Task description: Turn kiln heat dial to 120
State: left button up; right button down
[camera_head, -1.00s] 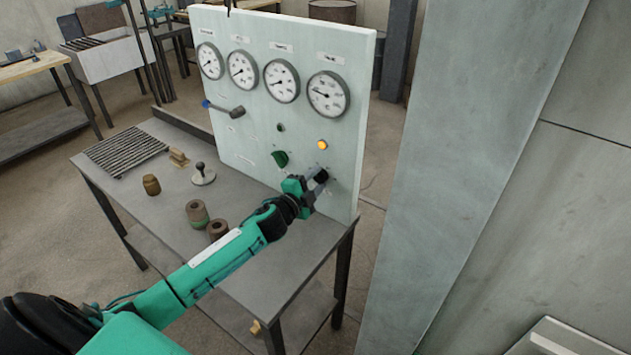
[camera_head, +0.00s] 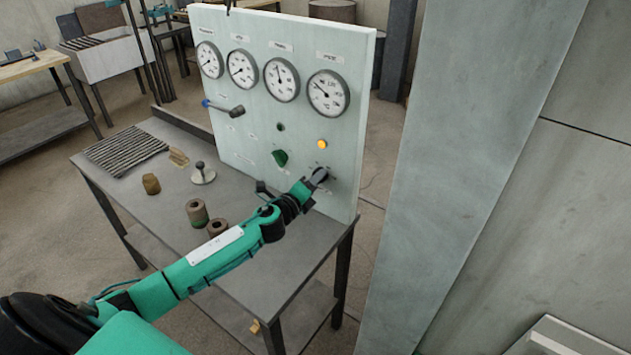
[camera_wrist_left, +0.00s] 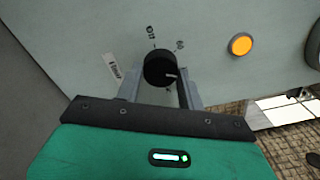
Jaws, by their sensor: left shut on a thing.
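The kiln heat dial (camera_wrist_left: 158,66) is a round black knob on the pale panel, with a white pointer line. In the left wrist view its pointer faces right and slightly down, past the printed "60"; "Off" is printed at its upper left. Further marks are hidden by the gripper or too small to read. My left gripper (camera_wrist_left: 160,76) has one grey finger on each side of the dial and is shut on it. In the head view the left gripper (camera_head: 319,177) is at the panel's lower right and mostly covers the dial. My right gripper is not in view.
An orange lamp (camera_head: 322,143) sits just above the dial, and a green knob (camera_head: 280,158) to its left. Several gauges (camera_head: 328,93) line the panel's top. A lever (camera_head: 236,112) sticks out left. Brown cylinders (camera_head: 197,211) stand on the table (camera_head: 262,273).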

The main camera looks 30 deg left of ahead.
pick_arm(q)
jog(key=shift+f+m, duration=0.1)
jog(key=shift+m, duration=0.3)
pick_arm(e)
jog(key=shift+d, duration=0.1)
pick_arm(q)
jog(key=o, duration=0.9)
jog(key=shift+o, duration=0.2)
jog(key=s+a+b, duration=0.2)
jog(key=s+b, duration=0.1)
jog(key=s, duration=1)
jog(key=shift+s, duration=0.35)
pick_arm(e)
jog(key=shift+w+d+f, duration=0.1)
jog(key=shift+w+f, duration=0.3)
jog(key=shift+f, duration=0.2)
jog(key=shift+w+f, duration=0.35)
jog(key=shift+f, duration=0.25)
